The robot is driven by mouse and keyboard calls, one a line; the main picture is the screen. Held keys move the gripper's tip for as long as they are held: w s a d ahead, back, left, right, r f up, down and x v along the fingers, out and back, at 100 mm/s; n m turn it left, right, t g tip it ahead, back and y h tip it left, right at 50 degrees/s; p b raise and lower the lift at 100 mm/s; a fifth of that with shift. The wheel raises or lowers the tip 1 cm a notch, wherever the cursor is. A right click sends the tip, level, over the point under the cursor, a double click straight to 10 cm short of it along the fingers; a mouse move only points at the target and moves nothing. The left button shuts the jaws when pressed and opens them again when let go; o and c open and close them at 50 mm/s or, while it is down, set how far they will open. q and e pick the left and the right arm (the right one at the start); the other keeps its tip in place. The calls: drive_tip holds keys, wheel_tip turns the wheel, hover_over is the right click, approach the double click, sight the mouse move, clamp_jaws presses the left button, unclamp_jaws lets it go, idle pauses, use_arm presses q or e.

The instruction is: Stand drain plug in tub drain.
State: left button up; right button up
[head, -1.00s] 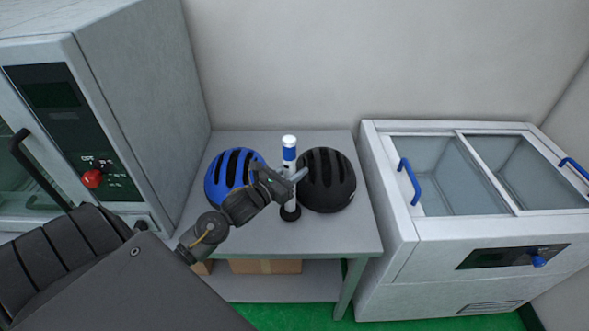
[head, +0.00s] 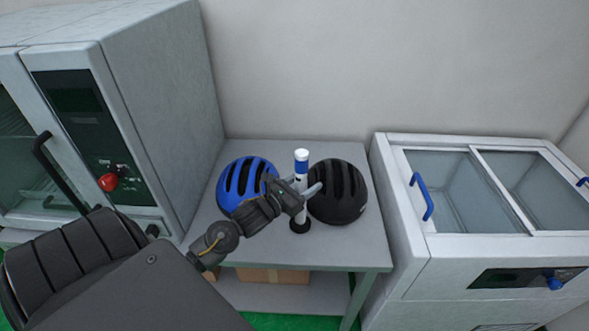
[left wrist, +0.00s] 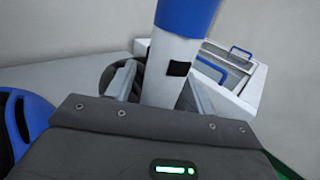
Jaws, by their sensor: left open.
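The likely drain plug is a white post with a blue band (head: 301,167) and a black foot (head: 300,226), upright on the grey table (head: 345,252). My left gripper (head: 308,190) is open at mid-height of the post. In the left wrist view the white post (left wrist: 167,75), with a small black patch, stands between the two fingers (left wrist: 163,92). I cannot tell whether either finger touches it. The likely tub is the white unit (head: 420,270) at the right, with two clear panels over a hollow inside. No drain can be made out. My right gripper is out of view.
A blue helmet (head: 232,182) stands left of the post and a black helmet (head: 345,205) close on its right. A grey oven-like cabinet (head: 165,95) with a red knob (head: 107,182) stands at the left. A cardboard box (head: 270,276) lies on the lower shelf.

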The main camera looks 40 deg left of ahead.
use_arm(q)
drive_tip(key=s+a+b, duration=0.1)
drive_tip(key=s+b, duration=0.2)
drive_tip(key=s, duration=0.8)
drive_tip(key=shift+s+a, duration=0.25)
drive_tip(key=shift+s, duration=0.15)
